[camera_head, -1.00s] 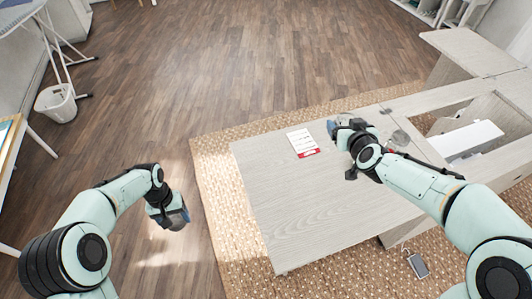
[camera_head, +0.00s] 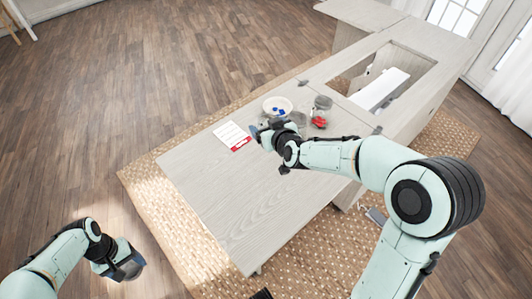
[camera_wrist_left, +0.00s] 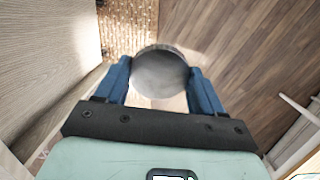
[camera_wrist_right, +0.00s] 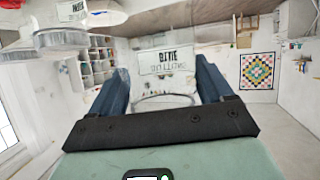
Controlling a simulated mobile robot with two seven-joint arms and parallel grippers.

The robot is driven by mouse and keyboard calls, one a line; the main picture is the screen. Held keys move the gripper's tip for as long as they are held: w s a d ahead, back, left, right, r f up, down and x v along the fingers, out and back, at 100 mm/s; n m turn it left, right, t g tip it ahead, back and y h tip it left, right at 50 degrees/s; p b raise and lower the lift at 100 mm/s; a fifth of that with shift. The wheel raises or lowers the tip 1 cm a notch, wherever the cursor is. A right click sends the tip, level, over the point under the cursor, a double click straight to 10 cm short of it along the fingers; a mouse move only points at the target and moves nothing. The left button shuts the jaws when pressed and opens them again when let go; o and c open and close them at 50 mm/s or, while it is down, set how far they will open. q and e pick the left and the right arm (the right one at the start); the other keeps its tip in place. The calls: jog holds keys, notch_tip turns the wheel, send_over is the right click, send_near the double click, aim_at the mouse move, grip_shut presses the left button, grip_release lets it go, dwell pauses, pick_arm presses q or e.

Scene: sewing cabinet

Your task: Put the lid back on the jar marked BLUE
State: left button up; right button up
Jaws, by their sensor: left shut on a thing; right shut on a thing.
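My left gripper (camera_head: 128,268) is over the floor, left of the table. In the left wrist view it is shut on a round grey lid (camera_wrist_left: 160,72). My right gripper (camera_head: 264,132) is low over the table, near the white card. In the right wrist view its fingers are shut on a clear glass jar (camera_wrist_right: 165,98), whose rim shows between them. A label (camera_wrist_right: 160,60) reading BLUE and a blurred second word shows beyond the rim. The lid and the jar are far apart. The gripper hides most of the jar in the head view.
A pale dish (camera_head: 268,101) with blue pieces stands behind my right gripper. Clear containers (camera_head: 322,103) and red pieces (camera_head: 319,122) are to its right. A white card (camera_head: 232,136) with a red edge lies left of it. The front of the table (camera_head: 235,200) is clear.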

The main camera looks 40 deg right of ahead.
pick_arm(q)
jog(key=shift+f+b, duration=0.35)
jog(key=shift+f, duration=0.35)
pick_arm(e)
notch_tip(320, 180, down, 4)
jog(key=shift+w, duration=0.1)
jog(key=shift+f, duration=0.5)
pick_arm(q)
jog(key=shift+f+b, duration=0.5)
pick_arm(e)
jog(key=shift+f, duration=2.1)
pick_arm(q)
jog(key=shift+f, duration=0.3)
pick_arm(e)
jog(key=shift+f, duration=0.2)
pick_arm(q)
jog(key=shift+r, duration=0.1)
pick_arm(e)
jog(key=o, duration=1.7)
pick_arm(q)
jog(key=shift+r, duration=0.1)
pick_arm(e)
jog(key=shift+r, duration=0.1)
